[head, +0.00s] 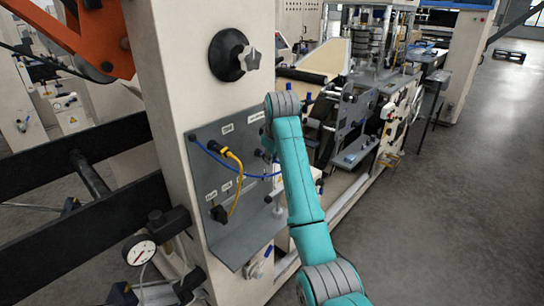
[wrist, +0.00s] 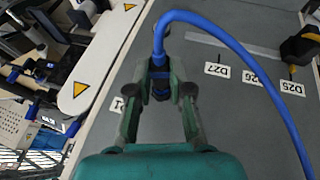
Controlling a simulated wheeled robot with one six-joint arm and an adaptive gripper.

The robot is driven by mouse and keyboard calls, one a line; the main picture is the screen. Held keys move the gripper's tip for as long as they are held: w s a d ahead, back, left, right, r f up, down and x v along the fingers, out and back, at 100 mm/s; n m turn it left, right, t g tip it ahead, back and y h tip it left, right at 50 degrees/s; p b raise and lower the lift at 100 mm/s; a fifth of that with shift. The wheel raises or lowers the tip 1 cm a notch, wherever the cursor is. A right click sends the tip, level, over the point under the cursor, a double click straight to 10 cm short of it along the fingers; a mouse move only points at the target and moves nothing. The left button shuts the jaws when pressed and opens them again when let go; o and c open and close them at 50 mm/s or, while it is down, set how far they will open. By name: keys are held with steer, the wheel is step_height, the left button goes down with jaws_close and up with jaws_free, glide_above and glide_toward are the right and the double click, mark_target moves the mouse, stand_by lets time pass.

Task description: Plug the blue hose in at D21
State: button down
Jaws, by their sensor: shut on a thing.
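The blue hose (wrist: 235,45) arcs across the wrist view from the right edge to its dark plug (wrist: 160,88). My gripper (wrist: 161,76) is shut on this plug, with one finger on each side, in front of the grey panel (wrist: 240,135). I cannot tell whether the plug touches the panel. A partly hidden label (wrist: 117,103) beside the left finger seems to end in 1; no full D21 label is readable. In the head view the blue hose (head: 240,174) sags from the panel's upper left towards my arm, which hides the gripper's jaws.
A yellow cable (head: 240,175) with dark plugs hangs on the grey panel (head: 255,238). Labels D27 (wrist: 217,70), D26 (wrist: 252,80) and D25 (wrist: 292,88) sit to the right of my gripper. A black knob (head: 228,55) juts out above the panel. Open floor (head: 450,220) lies to the right.

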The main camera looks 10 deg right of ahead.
steer(key=shift+w+a, duration=0.2)
steer(key=shift+w, duration=0.05)
stand_by(0.7)
steer(key=c, duration=1)
jaws_free()
